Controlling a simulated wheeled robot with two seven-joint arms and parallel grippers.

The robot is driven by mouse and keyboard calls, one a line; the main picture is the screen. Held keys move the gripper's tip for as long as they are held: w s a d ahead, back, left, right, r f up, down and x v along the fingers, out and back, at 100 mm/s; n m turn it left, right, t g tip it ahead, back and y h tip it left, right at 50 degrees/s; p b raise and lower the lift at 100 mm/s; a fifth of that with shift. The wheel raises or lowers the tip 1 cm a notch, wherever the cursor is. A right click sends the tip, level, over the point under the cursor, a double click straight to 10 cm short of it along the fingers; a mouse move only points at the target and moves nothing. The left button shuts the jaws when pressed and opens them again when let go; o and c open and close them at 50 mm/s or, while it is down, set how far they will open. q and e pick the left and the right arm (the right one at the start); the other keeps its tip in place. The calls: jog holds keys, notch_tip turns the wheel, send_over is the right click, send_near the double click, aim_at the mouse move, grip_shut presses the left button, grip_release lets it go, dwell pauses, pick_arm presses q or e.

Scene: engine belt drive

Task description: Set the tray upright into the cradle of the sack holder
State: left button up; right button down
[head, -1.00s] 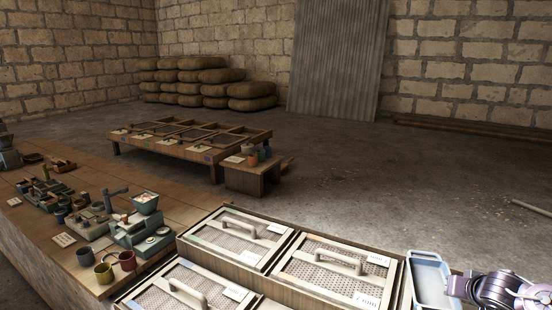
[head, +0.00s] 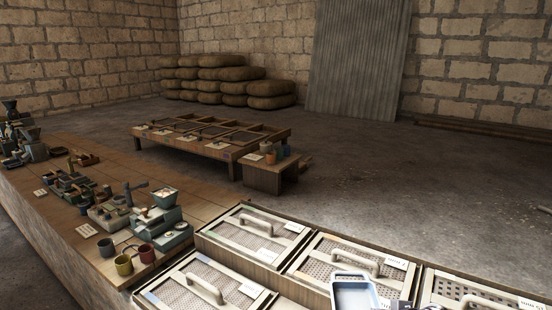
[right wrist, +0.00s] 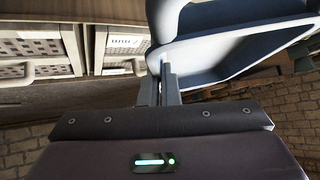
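The tray (head: 354,293) is a shallow light-blue rectangular pan at the bottom edge of the head view, in front of the lidded screen boxes. In the right wrist view the tray (right wrist: 225,58) fills the upper right, tilted in that picture. My right gripper (right wrist: 167,78) is shut on the tray's rim. In the head view only a scrap of the right gripper shows beside the tray. My left gripper is not in view. I cannot make out a sack holder or its cradle.
Lidded screen boxes (head: 262,243) with handles fill the near middle and right. A long bench (head: 60,210) on the left carries small mills and cups. A low wooden table (head: 200,148), a small stool (head: 268,178) and stacked sacks (head: 225,87) stand beyond. Open floor (head: 400,190) lies right.

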jog(key=s+a+r, duration=0.5)
jog(key=s+a, duration=0.1)
jog(key=shift+s+r, duration=0.35)
jog(key=shift+r, duration=0.05)
dwell(0.7)
